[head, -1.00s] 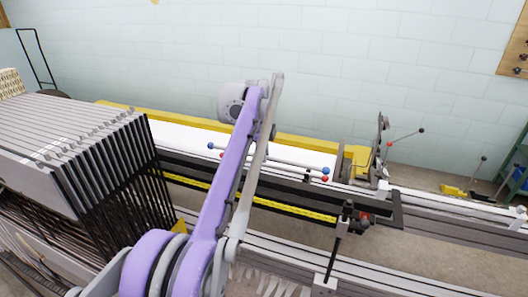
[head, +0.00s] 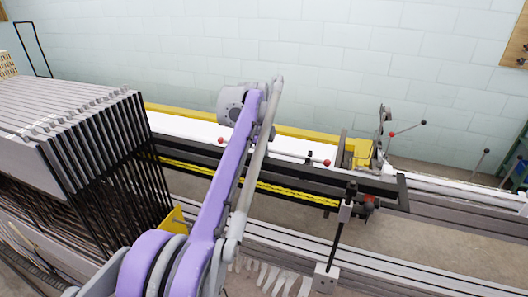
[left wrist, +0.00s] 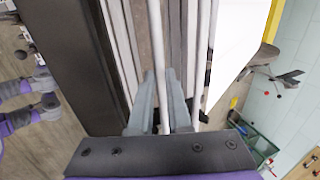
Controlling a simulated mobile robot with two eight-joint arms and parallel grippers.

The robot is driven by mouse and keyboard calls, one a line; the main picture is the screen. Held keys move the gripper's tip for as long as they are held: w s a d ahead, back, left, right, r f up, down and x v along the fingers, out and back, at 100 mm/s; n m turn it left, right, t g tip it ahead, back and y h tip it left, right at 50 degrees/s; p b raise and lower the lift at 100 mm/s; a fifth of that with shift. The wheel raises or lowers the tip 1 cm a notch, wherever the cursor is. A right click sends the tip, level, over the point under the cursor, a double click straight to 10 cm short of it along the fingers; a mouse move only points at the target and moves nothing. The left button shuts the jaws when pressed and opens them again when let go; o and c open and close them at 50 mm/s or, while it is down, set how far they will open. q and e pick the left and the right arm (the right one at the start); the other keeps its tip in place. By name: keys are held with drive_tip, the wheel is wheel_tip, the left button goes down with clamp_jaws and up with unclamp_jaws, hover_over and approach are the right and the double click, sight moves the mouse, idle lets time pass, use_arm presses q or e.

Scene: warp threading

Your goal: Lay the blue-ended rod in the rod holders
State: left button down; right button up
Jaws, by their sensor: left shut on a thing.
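My left gripper (left wrist: 161,78) is shut on a pale thin rod (left wrist: 155,35), which runs between its fingers in the left wrist view. The ends of this held rod are out of that view, so their colour does not show. A second pale rod (left wrist: 213,30) runs beside it to the right, apart from it. In the head view a pale rod with red ball ends (head: 327,162) lies along the dark beam, partly behind my left arm. No blue ends are visible now. My left gripper is hidden in the head view. My right gripper is not in view.
A dark beam (head: 385,186) with a yellow strip (head: 295,193) runs in front of the rod. A white surface (head: 185,127) lies behind it. Rows of dark frames (head: 95,130) stand at the left.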

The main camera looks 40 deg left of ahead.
use_arm(q)
drive_tip(key=shift+f, duration=0.5)
drive_tip(key=shift+f, duration=0.4)
drive_tip(key=c, duration=0.8)
unclamp_jaws()
drive_tip(key=p+v, duration=0.1)
drive_tip(key=v, duration=1)
drive_tip(key=shift+p, duration=0.35)
drive_tip(key=shift+f, duration=0.1)
